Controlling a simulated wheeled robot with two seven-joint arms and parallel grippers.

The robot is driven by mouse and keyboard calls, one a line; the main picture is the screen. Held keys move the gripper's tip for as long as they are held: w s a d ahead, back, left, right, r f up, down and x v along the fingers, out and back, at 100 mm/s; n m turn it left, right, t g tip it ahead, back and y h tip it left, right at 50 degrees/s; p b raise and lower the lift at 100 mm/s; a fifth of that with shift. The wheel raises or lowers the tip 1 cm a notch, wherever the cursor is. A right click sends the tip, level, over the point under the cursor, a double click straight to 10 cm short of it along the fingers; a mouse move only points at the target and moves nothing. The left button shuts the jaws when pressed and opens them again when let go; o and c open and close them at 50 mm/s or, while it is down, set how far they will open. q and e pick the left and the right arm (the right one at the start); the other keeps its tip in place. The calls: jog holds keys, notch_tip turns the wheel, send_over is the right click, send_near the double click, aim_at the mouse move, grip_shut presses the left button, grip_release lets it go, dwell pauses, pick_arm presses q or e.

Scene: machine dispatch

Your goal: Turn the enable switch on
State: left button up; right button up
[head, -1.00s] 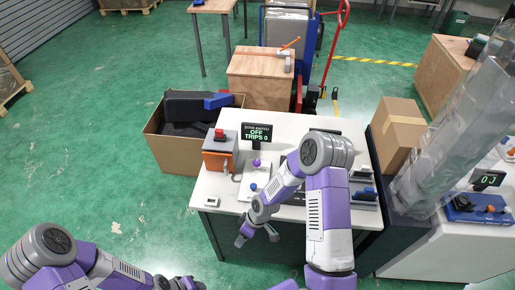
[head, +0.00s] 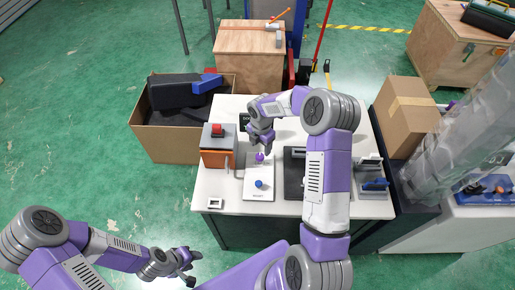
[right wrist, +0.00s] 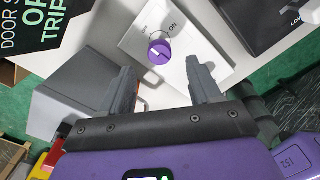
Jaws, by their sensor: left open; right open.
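The purple switch knob (head: 259,157) stands on a white panel on the table. In the right wrist view the knob (right wrist: 160,50) sits between OFF and ON labels, with a pale mark on its face; its setting is unclear. My right gripper (head: 262,143) is open and empty above the panel. In the right wrist view its two fingers (right wrist: 160,68) are spread to either side of the knob, apart from it. A dark display (right wrist: 38,30) is partly cropped there and mostly hidden in the head view. My left gripper (head: 188,264) is open and empty, low in front of the table.
An orange and grey box with a red button (head: 217,129) stands just left. A black plate (head: 295,165) lies to the right, partly behind my right arm. A cardboard box (head: 406,120) stands at the right.

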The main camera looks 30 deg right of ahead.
aim_at(260, 155)
notch_tip(260, 155, down, 5)
jog(key=shift+w+f, duration=0.1)
jog(key=shift+f, duration=0.25)
jog(key=c, duration=1)
jog(key=shift+c, duration=0.2)
